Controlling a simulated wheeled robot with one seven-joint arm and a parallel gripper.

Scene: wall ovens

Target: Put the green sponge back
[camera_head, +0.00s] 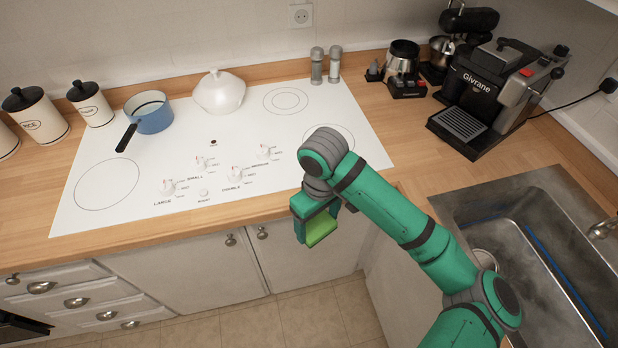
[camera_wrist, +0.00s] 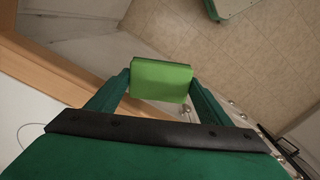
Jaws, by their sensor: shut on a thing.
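The green sponge (camera_head: 322,230) is a light green block, held below my gripper (camera_head: 312,222) in front of the counter's front edge. In the wrist view the sponge (camera_wrist: 161,80) sits between the two fingers of my gripper (camera_wrist: 160,88), which is shut on it. The sponge hangs in the air above the floor, in front of the lower cabinets, and touches no counter surface that I can see. Part of it is hidden behind the fingers in the head view.
A white cooktop (camera_head: 225,150) bears a blue pot (camera_head: 153,117) and a white lidded pot (camera_head: 219,92). A coffee machine (camera_head: 490,95) stands at the back right. A steel sink (camera_head: 530,250) is at the right. Canisters (camera_head: 38,115) stand at the left. Bare wooden counter (camera_head: 400,130) lies right of the cooktop.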

